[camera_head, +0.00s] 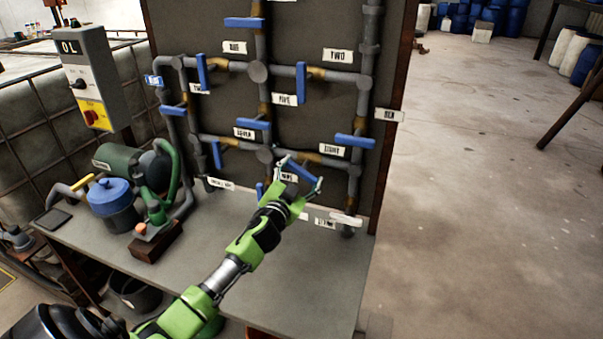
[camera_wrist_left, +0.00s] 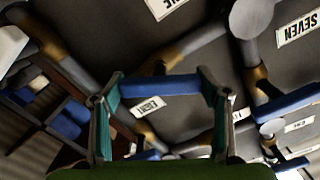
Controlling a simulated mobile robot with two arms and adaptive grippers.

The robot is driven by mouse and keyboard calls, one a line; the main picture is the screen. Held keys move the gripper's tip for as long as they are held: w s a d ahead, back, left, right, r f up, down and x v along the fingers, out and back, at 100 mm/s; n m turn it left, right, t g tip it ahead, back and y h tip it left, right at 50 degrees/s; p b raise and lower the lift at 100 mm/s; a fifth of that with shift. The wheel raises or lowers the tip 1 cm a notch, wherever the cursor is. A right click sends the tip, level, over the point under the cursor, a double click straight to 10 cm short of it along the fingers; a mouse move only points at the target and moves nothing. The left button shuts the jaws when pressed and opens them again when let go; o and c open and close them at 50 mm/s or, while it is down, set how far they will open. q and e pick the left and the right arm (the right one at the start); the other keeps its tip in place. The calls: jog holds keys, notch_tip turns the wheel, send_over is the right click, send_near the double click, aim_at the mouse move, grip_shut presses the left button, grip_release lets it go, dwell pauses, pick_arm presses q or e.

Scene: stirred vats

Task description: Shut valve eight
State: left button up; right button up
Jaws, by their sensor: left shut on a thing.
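Valve eight has its EIGHT label (camera_head: 331,150) on the panel, above the lower right pipe. Its blue handle (camera_wrist_left: 160,87) lies between the fingers of my left gripper (camera_head: 299,173), which is shut on it. The handle is tilted, at an angle to the pipe, neither clearly along it nor squarely across. In the left wrist view my left gripper (camera_wrist_left: 160,92) has one finger at each end of the handle, and the EIGHT label (camera_wrist_left: 148,107) shows upside down just beyond. Part of the valve body is hidden by the fingers. My right gripper is not in view.
Close by are other blue handles: one up right (camera_head: 355,142), one above left (camera_head: 253,124), and valve seven's (camera_head: 217,155). A bench (camera_head: 300,265) stands below, with a green pump (camera_head: 160,175) at left. The floor (camera_head: 480,200) at right is open.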

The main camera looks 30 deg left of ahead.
pick_arm(q)
jog(key=m, duration=1.2)
dwell(0.7)
jog(key=o, duration=1.1)
jog(key=v, duration=1.2)
jog(key=shift+f, duration=0.1)
